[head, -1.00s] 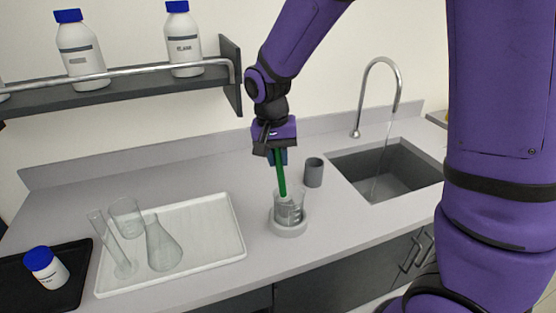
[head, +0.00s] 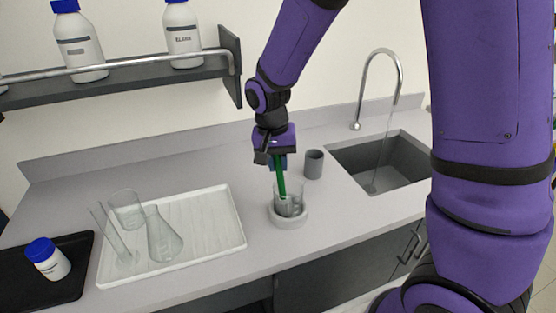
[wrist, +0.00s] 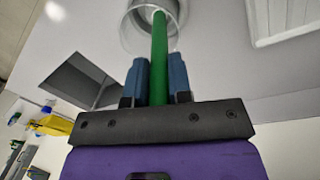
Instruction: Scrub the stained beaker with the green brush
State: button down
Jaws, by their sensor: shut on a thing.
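My gripper (head: 279,165) is shut on the green brush (head: 281,184), gripping its handle above the beaker. The wrist view shows the green handle (wrist: 159,50) between the two blue fingers. The brush points down with a slight tilt, and its lower end is inside the beaker (head: 289,198). The beaker is clear glass, with darkish marks low inside that I cannot make out well. It stands upright in a round grey holder (head: 288,221) on the counter. In the wrist view the beaker rim (wrist: 128,38) surrounds the brush end.
A white tray (head: 225,240) with clear glassware is at the left. A black tray (head: 75,285) holds a white blue-capped bottle (head: 47,260). A grey cup (head: 314,164) stands behind the beaker. The sink (head: 385,160), with running tap (head: 398,75), is at the right.

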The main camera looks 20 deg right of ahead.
jog(key=shift+w+d, duration=0.35)
jog(key=shift+d, duration=0.4)
jog(key=shift+s+d, duration=0.2)
jog(key=shift+s, duration=0.35)
jog(key=shift+r, duration=0.15)
dwell(1.7)
jog(key=shift+w, duration=0.15)
